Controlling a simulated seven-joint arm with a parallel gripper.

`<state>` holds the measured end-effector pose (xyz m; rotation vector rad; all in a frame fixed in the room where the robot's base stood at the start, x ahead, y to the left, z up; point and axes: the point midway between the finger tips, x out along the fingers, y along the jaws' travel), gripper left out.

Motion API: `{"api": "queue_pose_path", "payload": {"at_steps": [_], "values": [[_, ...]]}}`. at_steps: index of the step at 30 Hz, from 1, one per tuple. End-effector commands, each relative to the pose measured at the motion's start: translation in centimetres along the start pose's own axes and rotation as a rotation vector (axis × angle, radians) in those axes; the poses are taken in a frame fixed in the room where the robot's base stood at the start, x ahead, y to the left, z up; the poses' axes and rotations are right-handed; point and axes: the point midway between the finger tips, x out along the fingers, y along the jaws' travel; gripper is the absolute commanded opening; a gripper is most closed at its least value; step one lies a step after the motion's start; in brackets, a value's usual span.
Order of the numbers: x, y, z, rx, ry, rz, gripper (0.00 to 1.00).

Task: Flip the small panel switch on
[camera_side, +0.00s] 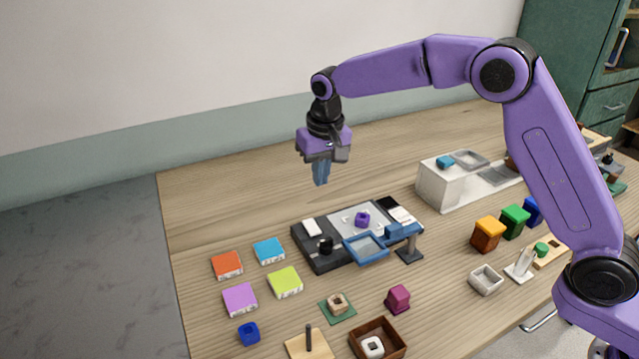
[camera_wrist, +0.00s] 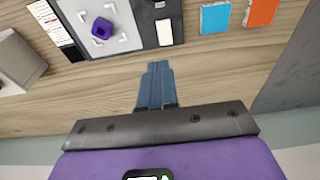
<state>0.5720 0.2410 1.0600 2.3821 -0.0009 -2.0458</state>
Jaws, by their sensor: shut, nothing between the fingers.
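My gripper (camera_side: 321,182) is shut and empty. It hangs pointing down above the table, behind and above the dark panel (camera_side: 322,264). In the wrist view its blue fingers (camera_wrist: 155,68) are together, and the panel (camera_wrist: 142,28) lies beyond them. A small white rectangular piece (camera_side: 312,228) is on the panel's left part and also shows in the wrist view (camera_wrist: 164,32). A black knob (camera_side: 326,245) stands beside it. I cannot tell for sure which piece is the switch, or its position. My fingers appear apart from the panel.
A purple piece (camera_side: 362,219) sits on the panel's pale plate. A blue frame (camera_side: 366,249) on a stand overhangs the panel's front. Coloured tiles (camera_side: 227,265) lie left, a white box (camera_side: 440,190) stands right. The table behind the panel is bare.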

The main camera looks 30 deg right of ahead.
Motion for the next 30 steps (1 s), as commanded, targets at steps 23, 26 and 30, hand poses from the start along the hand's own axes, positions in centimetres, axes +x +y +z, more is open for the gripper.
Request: {"api": "queue_pose_path", "payload": {"at_steps": [23, 26, 30], "values": [[-0.3, -0.6, -1.4, 0.000, 0.004, -0.001, 0.00], [-0.3, -0.6, -1.4, 0.000, 0.004, -0.002, 0.00], [-0.1, -0.6, -1.4, 0.000, 0.004, -0.001, 0.00]]}}
